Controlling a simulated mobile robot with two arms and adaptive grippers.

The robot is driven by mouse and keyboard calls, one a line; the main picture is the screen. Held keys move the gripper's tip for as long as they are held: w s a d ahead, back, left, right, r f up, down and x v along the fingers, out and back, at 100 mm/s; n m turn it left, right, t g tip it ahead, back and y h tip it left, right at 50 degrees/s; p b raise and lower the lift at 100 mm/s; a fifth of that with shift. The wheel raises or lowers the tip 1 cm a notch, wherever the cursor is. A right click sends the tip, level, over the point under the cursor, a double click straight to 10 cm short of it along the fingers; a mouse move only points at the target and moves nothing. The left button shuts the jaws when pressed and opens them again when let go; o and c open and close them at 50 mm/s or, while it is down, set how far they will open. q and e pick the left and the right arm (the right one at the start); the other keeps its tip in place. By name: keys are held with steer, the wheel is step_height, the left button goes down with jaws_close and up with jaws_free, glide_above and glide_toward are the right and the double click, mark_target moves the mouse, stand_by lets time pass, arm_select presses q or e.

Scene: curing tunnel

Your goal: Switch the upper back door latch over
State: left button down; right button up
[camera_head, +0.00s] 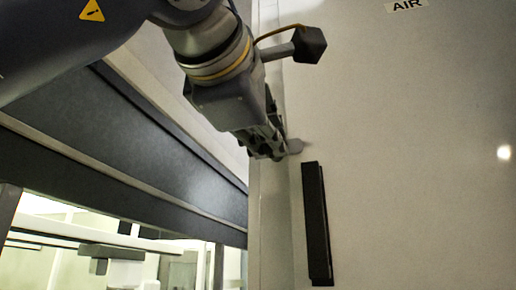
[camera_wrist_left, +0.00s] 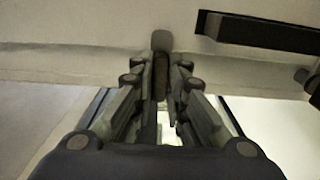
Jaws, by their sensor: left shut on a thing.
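My left gripper (camera_head: 276,150) reaches in from the upper left and is at the left edge of a pale door panel (camera_head: 420,190). A small grey latch piece (camera_head: 296,146) sticks out to the right of its fingertips. In the left wrist view my left gripper (camera_wrist_left: 161,75) is shut on the latch (camera_wrist_left: 161,42), whose rounded grey end shows beyond the fingers. The fingers hide the rest of the latch. My right gripper is in neither view.
A long black handle (camera_head: 317,222) stands on the panel just below and right of the gripper; it also shows in the left wrist view (camera_wrist_left: 260,32). A dark beam (camera_head: 140,150) and a lit opening (camera_head: 100,245) lie left.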

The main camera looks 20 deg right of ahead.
arm_select(q)
steer(key=c, duration=1.6)
jaws_free()
steer(key=shift+a, duration=0.1)
steer(key=shift+s, duration=0.1)
steer(key=v, duration=1.1)
steer(key=shift+s+a, duration=0.25)
steer(key=shift+a, duration=0.05)
